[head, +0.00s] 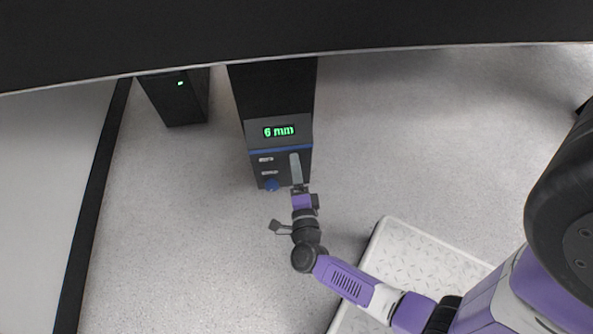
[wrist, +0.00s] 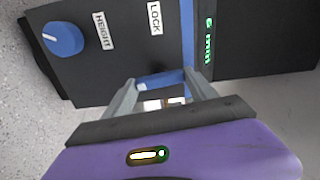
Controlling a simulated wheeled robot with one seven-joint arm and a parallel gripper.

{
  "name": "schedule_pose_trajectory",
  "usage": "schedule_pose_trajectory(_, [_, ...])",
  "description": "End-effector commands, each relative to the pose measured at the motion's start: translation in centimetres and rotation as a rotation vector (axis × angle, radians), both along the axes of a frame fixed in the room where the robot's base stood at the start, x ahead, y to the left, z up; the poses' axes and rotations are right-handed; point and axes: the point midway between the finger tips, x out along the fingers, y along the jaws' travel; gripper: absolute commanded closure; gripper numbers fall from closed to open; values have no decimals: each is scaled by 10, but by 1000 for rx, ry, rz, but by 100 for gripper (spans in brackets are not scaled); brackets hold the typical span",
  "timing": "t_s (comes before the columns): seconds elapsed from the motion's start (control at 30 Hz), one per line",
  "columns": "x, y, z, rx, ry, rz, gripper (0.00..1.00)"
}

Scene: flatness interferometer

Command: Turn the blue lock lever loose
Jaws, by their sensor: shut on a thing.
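The blue lock lever (wrist: 160,80) is on the dark front panel, below the LOCK label (wrist: 155,18) in the wrist view. My gripper (wrist: 161,85) is at the panel with its two grey fingers on either side of the lever, shut on it. In the head view my gripper (head: 297,185) reaches the lower right of the panel (head: 262,160), and the lever cannot be made out there.
A blue knob (wrist: 62,38) sits beside the HEIGHT label, and it also shows in the head view (head: 271,185). A green display (head: 279,131) reads 6 mm. A dark box (head: 175,98) stands to the left.

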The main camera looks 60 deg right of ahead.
Motion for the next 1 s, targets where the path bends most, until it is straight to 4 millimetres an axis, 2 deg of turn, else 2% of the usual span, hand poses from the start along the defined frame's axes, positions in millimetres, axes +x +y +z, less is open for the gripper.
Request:
schedule_pose_trajectory(0.67, [-1,2,-2,41,-46,2,75])
schedule_pose_trajectory(0.7, [-1,2,-2,41,-46,2,31])
schedule_pose_trajectory(0.8, [-1,1,-2,40,-46,2,13])
schedule_pose_trajectory(1.0, [0,1,-1,39,-47,1,13])
